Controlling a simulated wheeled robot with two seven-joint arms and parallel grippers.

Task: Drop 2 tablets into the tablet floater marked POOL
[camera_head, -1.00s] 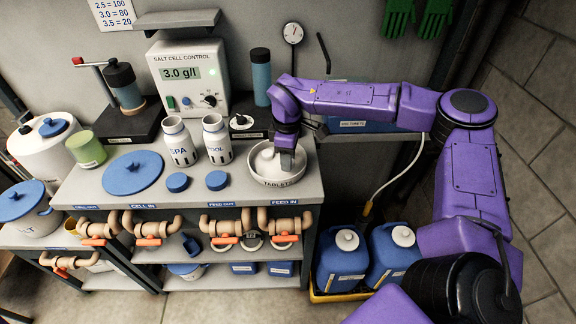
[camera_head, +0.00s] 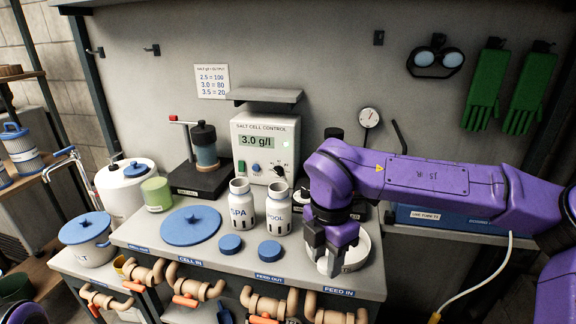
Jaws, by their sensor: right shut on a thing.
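The tablet floater marked POOL (camera_head: 278,216) is a white open-topped bottle standing upright on the bench. The similar floater marked SPA (camera_head: 241,207) stands just left of it. The white tablets dish (camera_head: 362,250) is to the right, partly hidden behind my right gripper. My right gripper (camera_head: 325,262) points down at the dish's front left side, right of the POOL floater. It is shut on a white tablet (camera_head: 323,265), mostly covered by the fingers. My left gripper is not in view.
Two small blue caps (camera_head: 270,251) lie in front of the floaters. A large blue lid (camera_head: 191,226) lies left of them. The salt cell control box (camera_head: 265,146) stands behind. Pipes with orange valve handles (camera_head: 185,301) run along the bench's front edge.

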